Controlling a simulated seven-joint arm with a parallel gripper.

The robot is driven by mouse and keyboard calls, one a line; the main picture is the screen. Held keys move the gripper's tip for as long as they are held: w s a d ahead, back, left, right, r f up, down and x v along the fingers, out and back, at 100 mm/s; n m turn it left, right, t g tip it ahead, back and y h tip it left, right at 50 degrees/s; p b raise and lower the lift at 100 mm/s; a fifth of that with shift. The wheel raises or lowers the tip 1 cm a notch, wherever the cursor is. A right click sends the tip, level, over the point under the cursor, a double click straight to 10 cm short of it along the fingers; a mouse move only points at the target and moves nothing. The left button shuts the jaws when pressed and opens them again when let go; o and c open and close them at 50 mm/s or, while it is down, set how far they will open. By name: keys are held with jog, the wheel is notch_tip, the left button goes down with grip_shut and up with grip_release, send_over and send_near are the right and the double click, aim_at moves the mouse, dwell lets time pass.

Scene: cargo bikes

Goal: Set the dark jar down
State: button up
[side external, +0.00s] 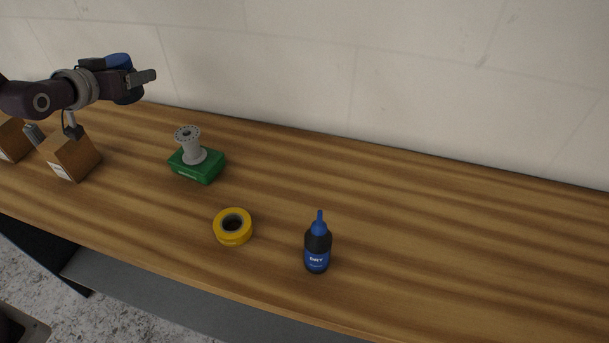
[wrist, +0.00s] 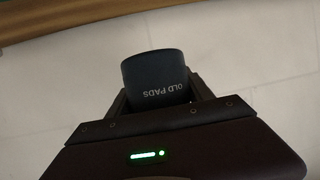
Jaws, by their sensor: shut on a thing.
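The dark jar (wrist: 155,78) is between the fingers of my gripper (wrist: 158,104) in the wrist view, with the words "OLD PADS" upside down on its side. In the side external view my gripper (side external: 138,79) is at the upper left, shut on the dark jar (side external: 127,96). The jar has a blue top end there, and a finger crosses its middle. It is held in the air, above the level of the wooden table (side external: 440,220), near the table's back edge in the picture.
A grey spool (side external: 190,145) stands on a green box (side external: 208,172). A yellow tape roll (side external: 233,229) and a dark bottle with a blue nozzle (side external: 317,252) stand nearer the front edge. Brown boxes (side external: 72,157) are at the left. The table's right side is clear.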

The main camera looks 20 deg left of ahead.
jog(key=shift+w+d+r, duration=0.1)
jog(key=shift+d+r, duration=0.1)
jog(key=shift+r, duration=0.4)
jog(key=shift+w+d+r, duration=0.1)
jog(key=shift+d+r, duration=0.1)
jog(key=shift+r, duration=0.4)
jog(key=w+d+m+h, duration=0.2)
jog(key=d+h, duration=0.1)
jog(key=d, duration=0.6)
jog(key=m+g+h, duration=0.5)
jog(key=m+h, duration=0.4)
jog(key=m, duration=0.1)
send_over(331, 184)
notch_tip(331, 184, down, 15)
jog(key=shift+f, duration=0.1)
